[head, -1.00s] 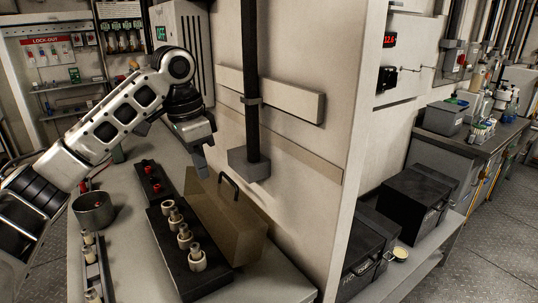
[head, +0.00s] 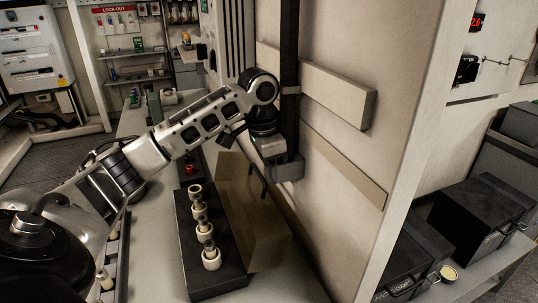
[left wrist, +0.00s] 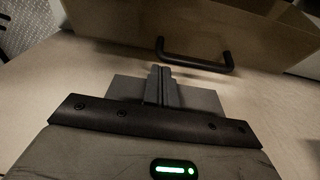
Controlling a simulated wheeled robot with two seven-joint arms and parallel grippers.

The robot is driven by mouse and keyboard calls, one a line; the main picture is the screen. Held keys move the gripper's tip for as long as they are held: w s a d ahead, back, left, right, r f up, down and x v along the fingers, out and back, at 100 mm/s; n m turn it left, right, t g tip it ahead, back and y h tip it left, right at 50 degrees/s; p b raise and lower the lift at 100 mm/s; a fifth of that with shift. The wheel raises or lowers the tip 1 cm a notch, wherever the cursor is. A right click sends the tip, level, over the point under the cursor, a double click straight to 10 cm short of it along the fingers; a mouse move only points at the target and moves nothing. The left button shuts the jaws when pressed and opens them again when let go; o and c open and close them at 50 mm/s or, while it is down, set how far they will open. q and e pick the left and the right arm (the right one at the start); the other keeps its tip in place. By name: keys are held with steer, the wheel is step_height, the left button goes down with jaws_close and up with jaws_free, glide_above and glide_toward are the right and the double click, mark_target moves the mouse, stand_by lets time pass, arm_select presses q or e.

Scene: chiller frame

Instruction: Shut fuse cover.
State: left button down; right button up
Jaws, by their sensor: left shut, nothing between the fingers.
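The fuse cover (head: 256,222) is a see-through brownish box lid. It stands open on the wall side of the black fuse block (head: 218,283), which carries a row of pale fuses (head: 200,219). My left gripper (head: 264,178) is shut and empty, pointing down between the cover's upper part and the wall. In the left wrist view its closed fingers (left wrist: 161,87) point toward the cover (left wrist: 215,28) and its black handle (left wrist: 195,63), with a small gap showing. The handle is hard to make out in the head view. My right gripper is not in view.
A black vertical conduit (head: 289,65) ends in a grey box (head: 290,171) on the wall, close behind my left gripper. A red-buttoned block (head: 190,167) sits past the fuse block. Black cases (head: 480,225) lie on the right shelf.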

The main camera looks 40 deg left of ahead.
arm_select(q)
steer(key=shift+w+f, duration=0.1)
steer(key=shift+f, duration=0.4)
steer(key=shift+s+a+r+t+h+b, duration=0.3)
steer(key=shift+s+t+h+b, duration=0.15)
steer(key=shift+t+b, duration=0.4)
